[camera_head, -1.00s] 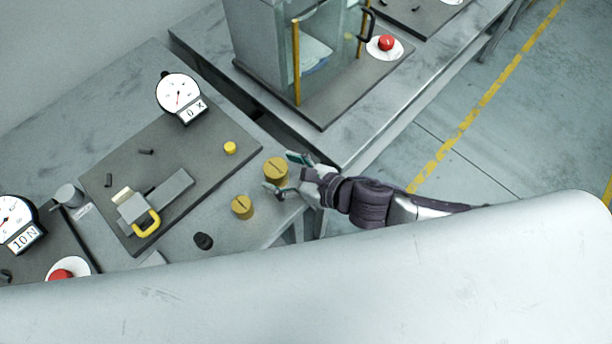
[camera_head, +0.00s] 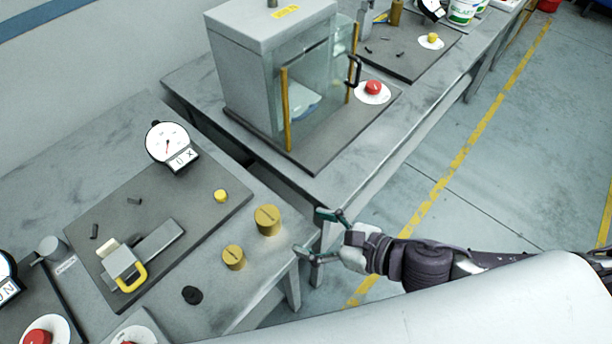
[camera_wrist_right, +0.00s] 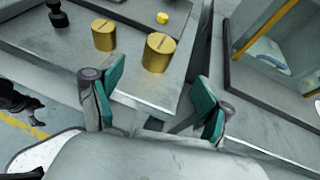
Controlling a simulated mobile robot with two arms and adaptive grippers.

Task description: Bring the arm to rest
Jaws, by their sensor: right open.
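My right gripper (camera_head: 318,236) is open and empty in the head view, just off the right edge of the near table. Its two green-padded fingers stand wide apart in the right wrist view (camera_wrist_right: 158,100), with nothing between them. Two brass weights stand upright on the table close to it: the larger one (camera_head: 267,220) and the smaller one (camera_head: 233,257). They also show beyond the fingertips in the wrist view, the larger (camera_wrist_right: 158,53) and the smaller (camera_wrist_right: 104,35). My left gripper is not in the head view.
A glass-fronted cabinet (camera_head: 262,70) and a red button (camera_head: 373,87) are on the farther table. The floor at right is clear.

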